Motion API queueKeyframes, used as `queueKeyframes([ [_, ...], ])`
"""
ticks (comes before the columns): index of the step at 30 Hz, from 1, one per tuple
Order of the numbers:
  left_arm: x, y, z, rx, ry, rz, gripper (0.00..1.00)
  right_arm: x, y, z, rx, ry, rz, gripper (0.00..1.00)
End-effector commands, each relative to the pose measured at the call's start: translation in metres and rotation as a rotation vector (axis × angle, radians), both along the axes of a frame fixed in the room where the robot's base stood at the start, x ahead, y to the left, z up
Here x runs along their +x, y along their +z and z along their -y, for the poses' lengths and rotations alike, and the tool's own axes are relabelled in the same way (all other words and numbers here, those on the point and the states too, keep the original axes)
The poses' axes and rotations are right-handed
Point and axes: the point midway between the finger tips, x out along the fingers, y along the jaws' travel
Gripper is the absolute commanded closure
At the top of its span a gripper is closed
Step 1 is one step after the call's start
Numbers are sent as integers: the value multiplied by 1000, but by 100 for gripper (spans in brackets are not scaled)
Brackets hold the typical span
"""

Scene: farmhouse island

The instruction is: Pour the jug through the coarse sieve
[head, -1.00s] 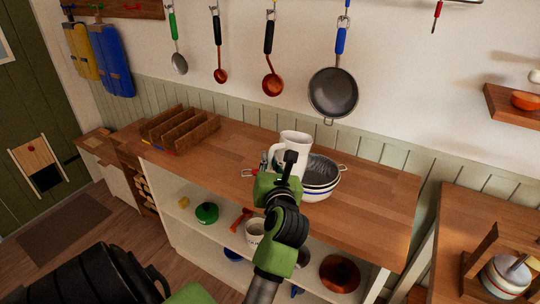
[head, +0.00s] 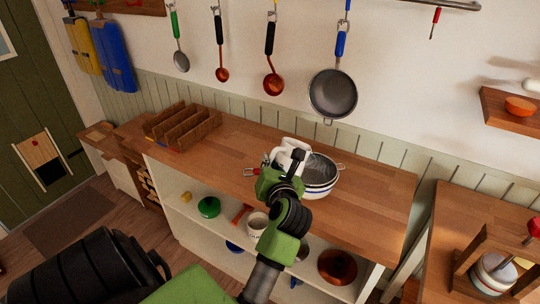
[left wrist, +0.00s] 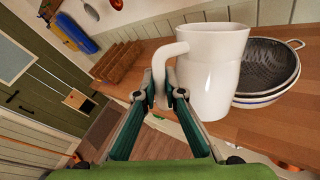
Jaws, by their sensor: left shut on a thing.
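A white jug (head: 294,150) is held by its handle in my left gripper (head: 270,167), above the wooden counter and beside the sieve. The jug (left wrist: 212,70) shows large in the left wrist view, with my left gripper (left wrist: 163,92) shut on its handle. It leans towards the sieve in the head view. The grey mesh sieve (head: 323,166) rests on a white bowl with blue bands (head: 320,192). In the left wrist view, the sieve (left wrist: 268,65) is right of the jug, partly hidden by it. The jug's contents are hidden, and no stream is visible. My right gripper is out of view.
A wooden rack (head: 183,125) stands on the counter's left. The counter (head: 375,190) is clear right of the bowl. The shelf below holds a green lid (head: 209,207) and a copper bowl (head: 337,267).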

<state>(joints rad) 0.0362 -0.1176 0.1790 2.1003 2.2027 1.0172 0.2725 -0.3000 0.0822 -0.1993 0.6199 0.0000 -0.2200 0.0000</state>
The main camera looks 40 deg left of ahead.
Motion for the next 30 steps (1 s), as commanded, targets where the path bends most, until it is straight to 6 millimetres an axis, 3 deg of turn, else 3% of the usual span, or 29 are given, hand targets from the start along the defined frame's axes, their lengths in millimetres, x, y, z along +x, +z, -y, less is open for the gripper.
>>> queueKeyframes([
  [30, 11, -1, 0, 40, 0, -301, 100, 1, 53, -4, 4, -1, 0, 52],
])
